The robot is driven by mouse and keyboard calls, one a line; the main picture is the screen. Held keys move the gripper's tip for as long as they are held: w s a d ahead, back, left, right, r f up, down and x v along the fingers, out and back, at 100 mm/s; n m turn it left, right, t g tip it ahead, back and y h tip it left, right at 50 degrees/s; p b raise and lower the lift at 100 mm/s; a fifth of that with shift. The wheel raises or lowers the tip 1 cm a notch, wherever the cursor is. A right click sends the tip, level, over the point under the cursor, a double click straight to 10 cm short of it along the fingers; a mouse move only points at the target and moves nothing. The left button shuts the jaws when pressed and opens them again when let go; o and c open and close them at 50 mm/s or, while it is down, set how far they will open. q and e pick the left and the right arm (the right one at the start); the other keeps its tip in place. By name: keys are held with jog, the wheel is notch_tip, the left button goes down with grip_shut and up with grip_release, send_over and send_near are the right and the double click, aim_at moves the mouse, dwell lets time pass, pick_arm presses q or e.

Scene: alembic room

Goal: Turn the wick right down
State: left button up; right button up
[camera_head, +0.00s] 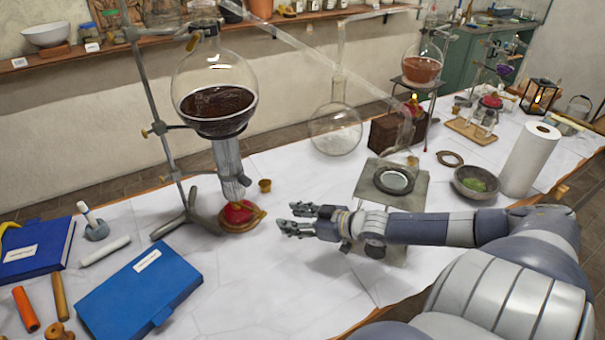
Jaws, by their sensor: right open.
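A small red lamp (238,211) with a brass dish-like base stands on the white table under a large round flask (215,90) of dark brown liquid. A grey ribbed cylinder (228,160) rises between the lamp and the flask. My left gripper is not in view.
A metal stand (160,115) holds the flask; its feet spread left of the lamp. Blue book (140,290) lies front left. A grey plate (415,188) and clear flask (336,125) stand behind my right arm.

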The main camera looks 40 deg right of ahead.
jog(key=shift+v, duration=1.35)
